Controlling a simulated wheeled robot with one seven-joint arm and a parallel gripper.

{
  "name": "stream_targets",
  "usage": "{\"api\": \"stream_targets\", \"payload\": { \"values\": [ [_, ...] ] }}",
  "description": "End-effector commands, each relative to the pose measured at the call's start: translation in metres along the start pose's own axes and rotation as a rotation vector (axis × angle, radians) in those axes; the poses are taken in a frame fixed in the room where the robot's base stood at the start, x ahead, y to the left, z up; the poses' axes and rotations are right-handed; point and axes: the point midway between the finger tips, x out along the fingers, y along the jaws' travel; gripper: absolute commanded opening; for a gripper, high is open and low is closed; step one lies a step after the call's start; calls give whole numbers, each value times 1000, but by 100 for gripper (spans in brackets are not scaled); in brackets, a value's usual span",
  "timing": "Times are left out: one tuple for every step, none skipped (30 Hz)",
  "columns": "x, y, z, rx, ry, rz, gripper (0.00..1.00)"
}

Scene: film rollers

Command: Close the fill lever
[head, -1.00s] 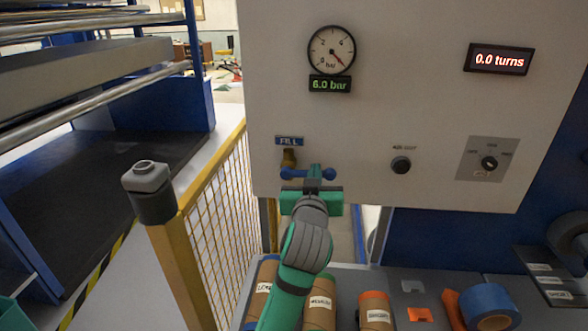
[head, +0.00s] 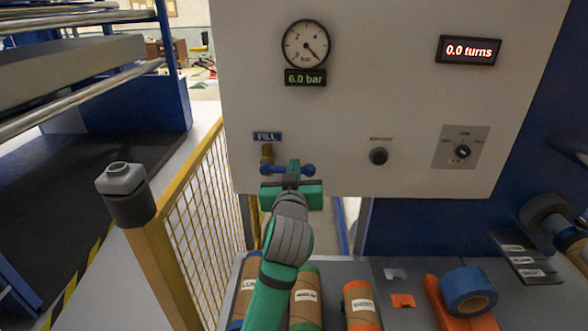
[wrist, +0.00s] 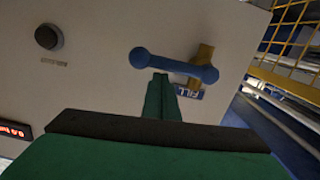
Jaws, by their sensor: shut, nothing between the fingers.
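The fill lever (head: 309,170) is a blue bar with a ball at each end, lying level below the FILL label (head: 267,136). Its brass valve (head: 267,153) stands at the bar's left end. My green gripper (head: 293,172) is shut and empty, its tips in front of the bar and hiding its middle. In the wrist view the lever (wrist: 175,65) runs across just beyond my gripper's shut fingertips (wrist: 160,80). I cannot tell whether the tips touch the bar.
A knob (head: 378,156) and a selector (head: 462,151) sit to the right. A yellow mesh fence (head: 205,190) stands at left. Labelled rollers (head: 306,295) and blue tape (head: 468,290) lie below.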

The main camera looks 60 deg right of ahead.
Motion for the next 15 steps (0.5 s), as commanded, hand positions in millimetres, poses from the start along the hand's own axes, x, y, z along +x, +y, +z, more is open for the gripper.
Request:
{"api": "stream_targets", "payload": {
  "values": [
    [-2,0,-9,2,7,0,0],
    [-3,0,-14,2,9,0,0],
    [-4,0,-20,3,9,-1,0],
    [-6,0,-25,3,11,-2,0],
    [-7,0,-30,4,13,-2,0],
    [-9,-2,-37,4,14,-5,0],
    [-14,-3,-38,2,14,-6,0],
    [-20,-4,-36,1,13,-7,0],
    [-27,-4,-35,0,13,-8,0],
    [-33,-5,-36,1,14,-8,0],
    [-38,-5,-36,1,14,-9,0],
    [-46,-4,-36,2,15,-8,0],
    [-51,-4,-36,2,15,-7,0],
    [-57,-3,-35,2,14,-7,0],
    [-64,-2,-35,2,15,-5,0]
  ]
}}
